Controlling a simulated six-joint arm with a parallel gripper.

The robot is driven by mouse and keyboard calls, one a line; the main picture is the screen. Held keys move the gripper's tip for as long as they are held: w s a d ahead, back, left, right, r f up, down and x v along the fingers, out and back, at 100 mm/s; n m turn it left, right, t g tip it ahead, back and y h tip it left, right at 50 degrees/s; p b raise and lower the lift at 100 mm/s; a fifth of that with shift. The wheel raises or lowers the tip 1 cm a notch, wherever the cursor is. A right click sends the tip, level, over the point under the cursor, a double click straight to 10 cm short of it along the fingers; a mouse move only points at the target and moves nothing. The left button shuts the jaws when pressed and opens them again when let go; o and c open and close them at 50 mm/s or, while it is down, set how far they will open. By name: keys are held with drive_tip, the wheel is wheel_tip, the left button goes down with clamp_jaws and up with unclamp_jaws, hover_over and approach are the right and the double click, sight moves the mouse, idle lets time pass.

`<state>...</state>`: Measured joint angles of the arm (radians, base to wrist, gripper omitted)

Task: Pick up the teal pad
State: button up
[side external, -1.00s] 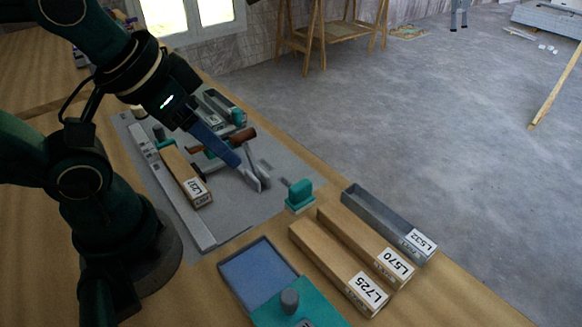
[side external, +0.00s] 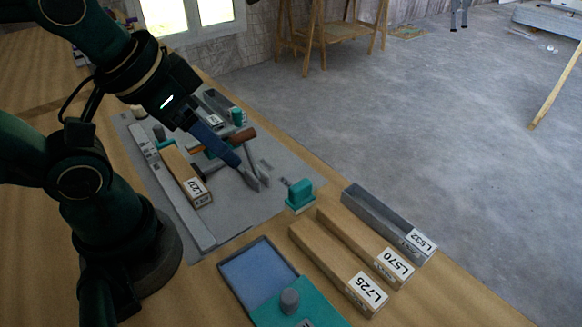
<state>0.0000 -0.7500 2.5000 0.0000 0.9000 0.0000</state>
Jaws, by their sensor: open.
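A teal block (side external: 300,193) with a small grey piece at its left side stands at the right edge of the grey mat. It is the nearest teal thing to my gripper. My gripper (side external: 257,180) is open and empty, its pale fingertips low over the mat, left of the teal block and apart from it. A flat teal panel (side external: 270,314) with a grey knob lies at the front, partly over a blue tray and cut off by the frame. The picture does not settle which teal thing is the pad.
Wooden bars L725 (side external: 367,292) and L570 (side external: 394,266) and grey channel L532 (side external: 420,245) lie to the right. Bar L737 (side external: 193,190) and a brown-handled tool (side external: 240,138) lie on the mat (side external: 245,212). The blue tray (side external: 258,272) is at the front.

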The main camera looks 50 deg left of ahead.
drive_tip(key=g, duration=0.5)
hover_over(303, 183)
drive_tip(key=f, duration=0.6)
drive_tip(key=shift+w+a, duration=0.15)
drive_tip(key=shift+w, duration=0.05)
drive_tip(key=shift+g, duration=0.3)
drive_tip(key=shift+s+f, duration=0.2)
drive_tip(key=shift+f, duration=3.6)
clamp_jaws()
